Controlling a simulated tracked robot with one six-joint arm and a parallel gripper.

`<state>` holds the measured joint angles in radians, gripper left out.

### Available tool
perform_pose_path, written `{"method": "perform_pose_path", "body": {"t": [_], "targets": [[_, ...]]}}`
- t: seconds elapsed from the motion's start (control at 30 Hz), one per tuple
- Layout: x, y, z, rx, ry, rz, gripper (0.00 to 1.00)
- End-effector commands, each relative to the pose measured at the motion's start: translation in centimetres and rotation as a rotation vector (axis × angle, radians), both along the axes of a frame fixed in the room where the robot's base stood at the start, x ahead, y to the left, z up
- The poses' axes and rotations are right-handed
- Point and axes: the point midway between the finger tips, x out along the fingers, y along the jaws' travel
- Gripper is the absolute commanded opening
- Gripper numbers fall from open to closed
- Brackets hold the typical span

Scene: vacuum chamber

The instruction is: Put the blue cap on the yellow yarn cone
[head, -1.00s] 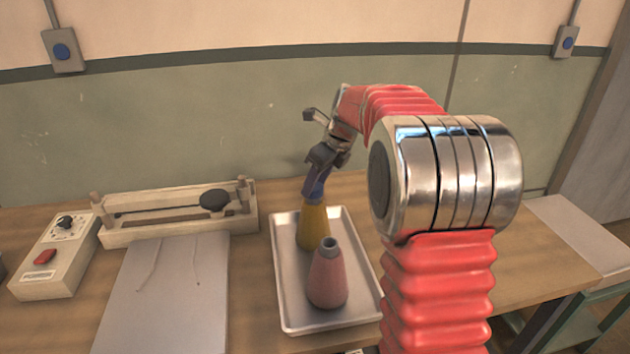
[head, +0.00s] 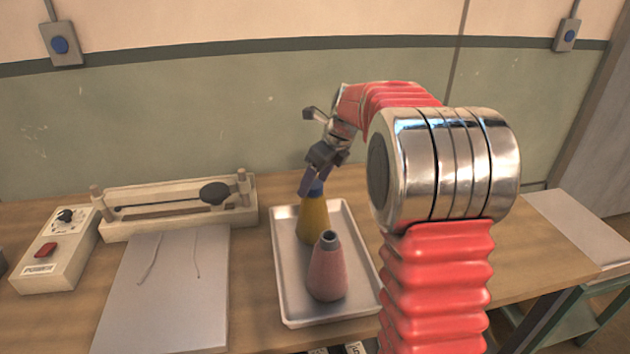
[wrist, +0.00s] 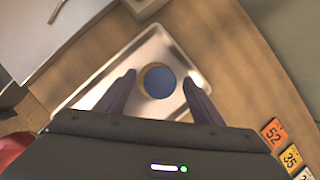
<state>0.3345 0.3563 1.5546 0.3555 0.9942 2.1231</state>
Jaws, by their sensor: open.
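The yellow yarn cone (head: 313,221) stands upright on the metal tray (head: 355,252). The blue cap (head: 316,188) sits on top of the cone, between and just below my fingers; in the wrist view the cap (wrist: 159,82) covers the cone's middle, with a yellow rim showing around it. My gripper (head: 312,183) is above the cone, pointing down. In the wrist view its fingers (wrist: 158,95) are spread on both sides of the cap, with gaps between, and hold nothing.
A pink cone (head: 327,272) with a dark tip stands on the tray in front of the yellow one. Left are a grey board (head: 165,290), a wooden instrument (head: 170,215) and a control box (head: 58,250). Number tags (wrist: 282,145) lie right in the wrist view.

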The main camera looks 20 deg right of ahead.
Motion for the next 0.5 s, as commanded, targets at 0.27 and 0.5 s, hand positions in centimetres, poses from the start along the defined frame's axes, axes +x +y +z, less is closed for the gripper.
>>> {"method": "perform_pose_path", "body": {"t": [0.27, 0.5], "targets": [[-0.3, -0.2, 0.8, 0.000, -0.001, 0.000, 0.61], [-1.3, -0.9, 3.9, -0.001, -0.003, -0.001, 0.61]]}}
